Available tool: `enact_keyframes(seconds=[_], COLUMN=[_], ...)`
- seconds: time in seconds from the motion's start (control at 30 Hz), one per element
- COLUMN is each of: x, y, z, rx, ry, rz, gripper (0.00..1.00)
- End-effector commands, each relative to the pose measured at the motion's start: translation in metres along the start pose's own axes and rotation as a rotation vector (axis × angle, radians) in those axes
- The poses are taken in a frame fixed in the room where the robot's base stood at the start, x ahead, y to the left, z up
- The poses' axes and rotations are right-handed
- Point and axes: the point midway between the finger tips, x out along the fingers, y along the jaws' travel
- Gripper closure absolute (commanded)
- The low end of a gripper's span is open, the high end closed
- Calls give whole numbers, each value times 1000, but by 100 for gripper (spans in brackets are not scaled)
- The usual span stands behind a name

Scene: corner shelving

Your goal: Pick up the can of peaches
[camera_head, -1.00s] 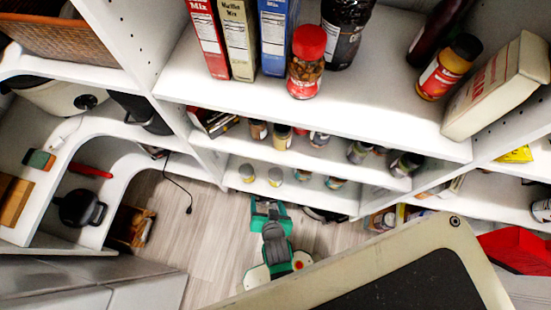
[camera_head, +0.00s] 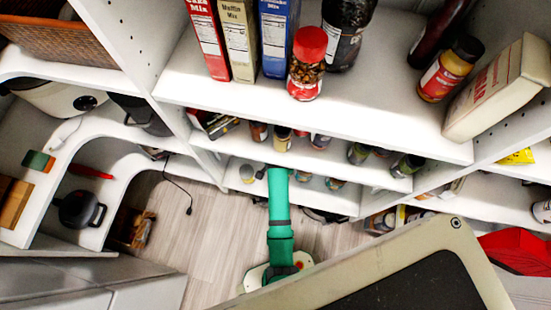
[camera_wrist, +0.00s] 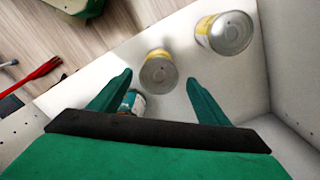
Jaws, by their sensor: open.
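My gripper (camera_wrist: 159,77) is open in the wrist view, with one green finger on each side. A can with a yellow label and a bare metal end (camera_wrist: 158,71) shows between the fingertips; I cannot tell whether they touch it. A second yellow-labelled can (camera_wrist: 225,33) stands to the upper right. Neither label can be read, so I cannot tell which can holds peaches. The gripper's fingers are not clear there.
A teal-labelled can (camera_wrist: 133,101) is partly hidden beside the left finger. The white shelf (camera_wrist: 100,72) ends at an upright wall (camera_wrist: 293,50) on the right. In the head view another loaded shelf (camera_head: 330,158) lies above. Wooden floor (camera_head: 215,225) is open below.

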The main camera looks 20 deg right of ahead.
Motion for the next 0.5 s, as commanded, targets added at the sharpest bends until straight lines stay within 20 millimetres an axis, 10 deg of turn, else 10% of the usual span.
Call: enact_keyframes(seconds=[0.5], x=[56], y=[-2], z=[6], rx=[-3], ry=[-2], rz=[6], gripper=[30])
